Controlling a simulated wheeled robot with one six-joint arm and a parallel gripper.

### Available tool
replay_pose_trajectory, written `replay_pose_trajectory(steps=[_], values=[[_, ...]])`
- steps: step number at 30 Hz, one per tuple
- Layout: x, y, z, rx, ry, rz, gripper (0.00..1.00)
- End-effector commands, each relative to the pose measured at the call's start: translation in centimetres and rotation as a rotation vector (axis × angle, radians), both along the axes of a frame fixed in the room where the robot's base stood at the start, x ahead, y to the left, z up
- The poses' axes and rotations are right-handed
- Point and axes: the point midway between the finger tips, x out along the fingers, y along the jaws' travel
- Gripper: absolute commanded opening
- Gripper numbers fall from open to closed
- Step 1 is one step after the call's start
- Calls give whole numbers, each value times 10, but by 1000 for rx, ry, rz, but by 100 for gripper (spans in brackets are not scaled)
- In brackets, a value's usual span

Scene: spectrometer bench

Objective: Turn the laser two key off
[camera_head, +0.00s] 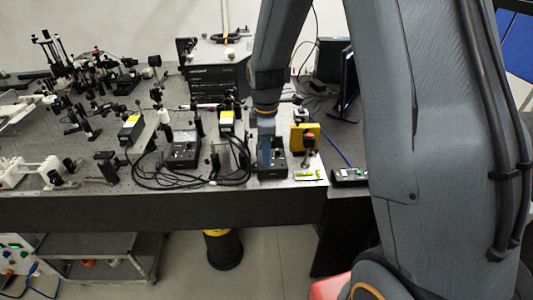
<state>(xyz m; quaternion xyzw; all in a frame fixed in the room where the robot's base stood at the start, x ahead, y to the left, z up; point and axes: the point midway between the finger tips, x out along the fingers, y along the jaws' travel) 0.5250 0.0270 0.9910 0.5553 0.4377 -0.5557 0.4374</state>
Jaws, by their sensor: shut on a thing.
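My gripper (266,158) reaches down onto a small black controller box (279,172) near the front edge of the optical bench. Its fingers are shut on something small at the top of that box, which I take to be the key. The key itself is hidden by the fingers and too small to make out, so its turn position cannot be told. A second, similar black controller box (183,152) stands to the left, apart from my gripper. No label on either box is readable.
Black cables (150,172) lie looped between the boxes. Yellow-topped laser heads (130,126) and many optics fill the bench behind and left. A dark monitor (348,82) stands at right.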

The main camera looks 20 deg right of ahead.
Motion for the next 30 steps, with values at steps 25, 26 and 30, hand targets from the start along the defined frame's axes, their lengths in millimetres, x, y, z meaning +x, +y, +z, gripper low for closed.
replay_pose_trajectory(steps=[25,26,30], values=[[1,0,1,0,-3,51,36],[1,0,1,0,-3,51,36],[1,0,1,1,-2,50,36]])
